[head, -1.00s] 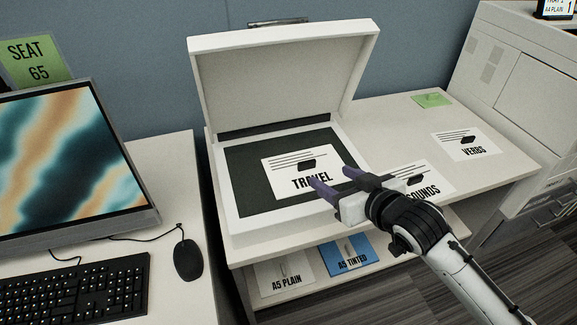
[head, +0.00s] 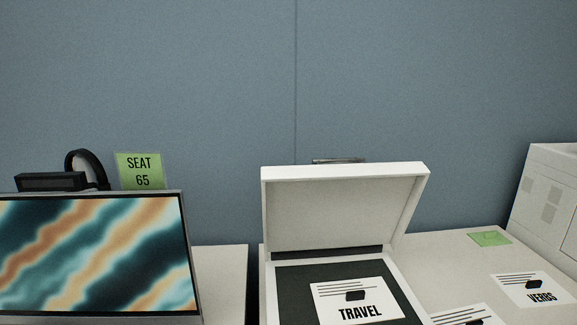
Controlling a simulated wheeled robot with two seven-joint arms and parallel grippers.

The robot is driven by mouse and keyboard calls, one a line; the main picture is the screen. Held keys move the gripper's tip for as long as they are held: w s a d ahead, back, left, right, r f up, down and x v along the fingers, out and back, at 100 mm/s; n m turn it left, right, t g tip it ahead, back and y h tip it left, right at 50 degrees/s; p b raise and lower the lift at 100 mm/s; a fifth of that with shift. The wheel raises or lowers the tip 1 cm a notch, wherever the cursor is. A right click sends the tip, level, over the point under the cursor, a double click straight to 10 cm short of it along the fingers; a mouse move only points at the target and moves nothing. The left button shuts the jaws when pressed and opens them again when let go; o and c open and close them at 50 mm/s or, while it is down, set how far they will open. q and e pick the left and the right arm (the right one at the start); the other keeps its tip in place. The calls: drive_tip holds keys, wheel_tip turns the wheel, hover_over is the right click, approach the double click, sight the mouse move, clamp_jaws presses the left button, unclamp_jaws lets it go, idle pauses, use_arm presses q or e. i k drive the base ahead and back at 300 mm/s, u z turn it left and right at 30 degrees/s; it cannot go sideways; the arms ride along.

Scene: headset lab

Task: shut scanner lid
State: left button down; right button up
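The scanner stands on the white table with its lid (head: 345,210) raised, its grey underside facing me. The dark scanning bed (head: 296,291) shows below the lid, and its near part is cut off by the bottom of the view. A white sheet marked TRAVEL (head: 345,292) lies on the bed. Neither of my grippers is in the view.
A VERBS sheet (head: 532,288) and a green note (head: 489,238) lie on the table right of the scanner. A white cabinet (head: 547,200) stands far right.

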sight(317, 207)
drive_tip(key=k, duration=1)
drive_tip(key=z, duration=0.95)
drive_tip(key=i, duration=1.3)
drive_tip(key=z, duration=0.05)
